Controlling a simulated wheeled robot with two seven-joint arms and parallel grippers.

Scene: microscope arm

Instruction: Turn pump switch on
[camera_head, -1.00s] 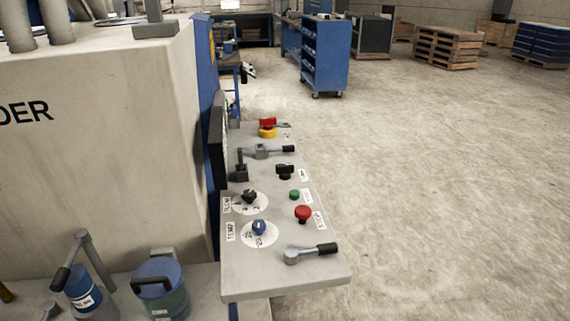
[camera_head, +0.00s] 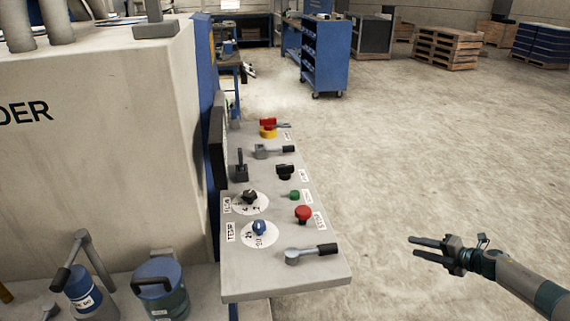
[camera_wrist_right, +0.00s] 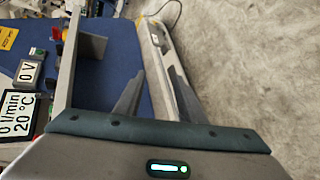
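The grey control panel (camera_head: 285,278) juts out from the side of the large machine. It carries a black switch knob (camera_head: 285,171), a green button (camera_head: 294,195), a red button (camera_head: 303,213), a black dial (camera_head: 249,196), a blue dial (camera_head: 259,228) and a lever (camera_head: 308,253). The labels are too small to tell surely which is the pump switch. My right gripper (camera_head: 414,247) is right of the panel, apart from it, with its fingers spread and empty. Its open fingers also show in the right wrist view (camera_wrist_right: 157,78). My left gripper is out of view.
A red and yellow emergency-type switch (camera_head: 267,128) and a second lever (camera_head: 273,151) sit at the panel's far end. Lidded blue containers (camera_head: 160,285) stand at lower left. The floor right of the panel is clear.

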